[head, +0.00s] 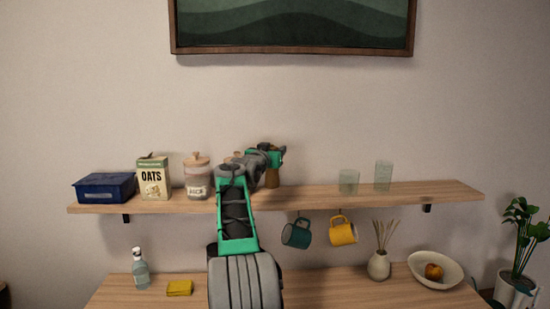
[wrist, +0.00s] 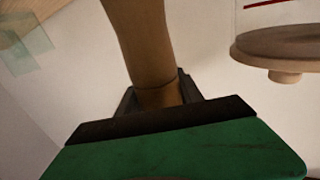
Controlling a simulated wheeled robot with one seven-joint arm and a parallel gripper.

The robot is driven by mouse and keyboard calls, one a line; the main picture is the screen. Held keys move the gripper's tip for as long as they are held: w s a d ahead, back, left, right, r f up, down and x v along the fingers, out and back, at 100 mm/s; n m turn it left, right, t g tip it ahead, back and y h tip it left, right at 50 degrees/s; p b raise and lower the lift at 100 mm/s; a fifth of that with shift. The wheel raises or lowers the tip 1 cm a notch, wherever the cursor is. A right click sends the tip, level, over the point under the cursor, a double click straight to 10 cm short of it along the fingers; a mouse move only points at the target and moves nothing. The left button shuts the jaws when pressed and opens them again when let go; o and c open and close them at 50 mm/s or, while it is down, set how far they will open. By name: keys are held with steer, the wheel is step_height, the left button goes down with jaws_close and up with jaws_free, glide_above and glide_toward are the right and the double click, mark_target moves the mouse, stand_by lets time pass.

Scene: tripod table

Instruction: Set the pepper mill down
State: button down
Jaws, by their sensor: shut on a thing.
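The pepper mill (head: 272,179) is brown wood. In the head view it is upright at the shelf, right of the jars, its upper part hidden by my gripper. My gripper (head: 277,156) is shut on it. The wrist view, which looks upside down, shows the mill (wrist: 140,45) between the dark fingers (wrist: 160,95). The wooden shelf (head: 320,194) is beneath the mill. I cannot tell whether the mill's base touches it.
A sugar jar (head: 197,180), an oats box (head: 154,179) and a blue box (head: 105,187) stand to the left. Another jar's wooden lid (wrist: 290,45) is close beside the mill. Two glasses (head: 349,181) (head: 383,175) stand to the right, with bare shelf before them. Mugs (head: 297,234) hang below.

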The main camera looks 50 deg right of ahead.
mark_target(272, 173)
steer(key=shift+w+d+f+p, duration=0.1)
steer(key=shift+d+f+p, duration=0.1)
steer(key=shift+f, duration=0.55)
steer(key=shift+d+f+p, duration=0.15)
steer(key=shift+f, duration=0.6)
steer(key=shift+w+d+f+p, duration=0.1)
steer(key=shift+d+f+p, duration=0.1)
steer(key=shift+f, duration=0.55)
steer(key=c, duration=1.2)
jaws_free()
steer(key=shift+f, duration=0.15)
steer(key=shift+c, duration=0.2)
steer(key=o, duration=0.5)
